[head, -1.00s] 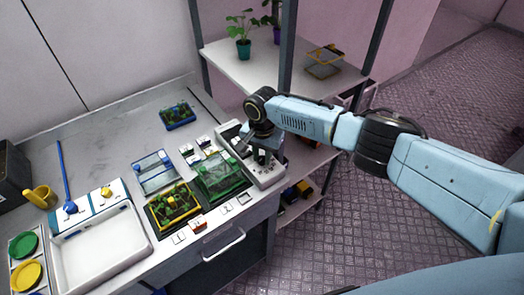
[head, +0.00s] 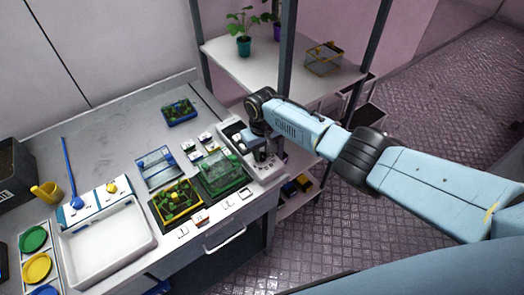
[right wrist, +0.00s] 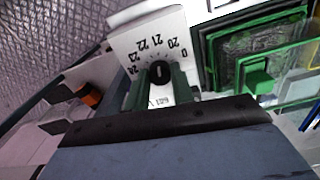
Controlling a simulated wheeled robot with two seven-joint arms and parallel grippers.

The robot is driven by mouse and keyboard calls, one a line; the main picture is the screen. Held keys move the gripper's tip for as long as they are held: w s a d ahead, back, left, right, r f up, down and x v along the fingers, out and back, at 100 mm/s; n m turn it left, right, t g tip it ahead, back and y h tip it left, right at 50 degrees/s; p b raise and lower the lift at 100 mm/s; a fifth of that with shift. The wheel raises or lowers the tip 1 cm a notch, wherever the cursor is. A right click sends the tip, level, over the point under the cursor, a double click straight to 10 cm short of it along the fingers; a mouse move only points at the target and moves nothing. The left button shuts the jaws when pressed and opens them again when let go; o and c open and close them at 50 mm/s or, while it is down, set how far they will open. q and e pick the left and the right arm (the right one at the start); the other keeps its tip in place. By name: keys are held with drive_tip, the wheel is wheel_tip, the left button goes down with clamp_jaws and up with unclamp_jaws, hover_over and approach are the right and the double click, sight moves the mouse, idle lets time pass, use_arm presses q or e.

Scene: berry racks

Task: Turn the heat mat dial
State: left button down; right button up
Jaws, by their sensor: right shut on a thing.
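The heat mat dial (right wrist: 160,73) is a small black knob on a white panel (right wrist: 140,38) marked 0, 20, 21, 22, 23 and 24 in the right wrist view. My right gripper (right wrist: 161,88) is shut on the dial, with a green finger on each side of it. In the head view, my right gripper (head: 262,156) reaches down onto the white control unit (head: 270,176) at the right end of the bench and hides the dial. The knob's pointer setting is too small to tell. My left gripper is not in view.
A green lidded tray (head: 226,180) stands close left of the control unit. A yellow-rimmed tray (head: 164,212), a white basin (head: 70,253) and several label cards lie further left. A shelf rack (head: 222,58) with potted plants stands behind.

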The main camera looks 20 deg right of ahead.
sight(262, 155)
drive_tip(key=n, duration=0.4)
drive_tip(key=shift+n, duration=0.4)
drive_tip(key=n, duration=0.4)
drive_tip(key=shift+n, duration=0.3)
drive_tip(key=n, duration=0.4)
drive_tip(key=shift+r+n+b, duration=0.1)
drive_tip(key=shift+n+b, duration=0.3)
drive_tip(key=shift+n, duration=1.9)
drive_tip(key=o, duration=1)
wheel_tip(262, 155, up, 13)
drive_tip(key=shift+r, duration=0.2)
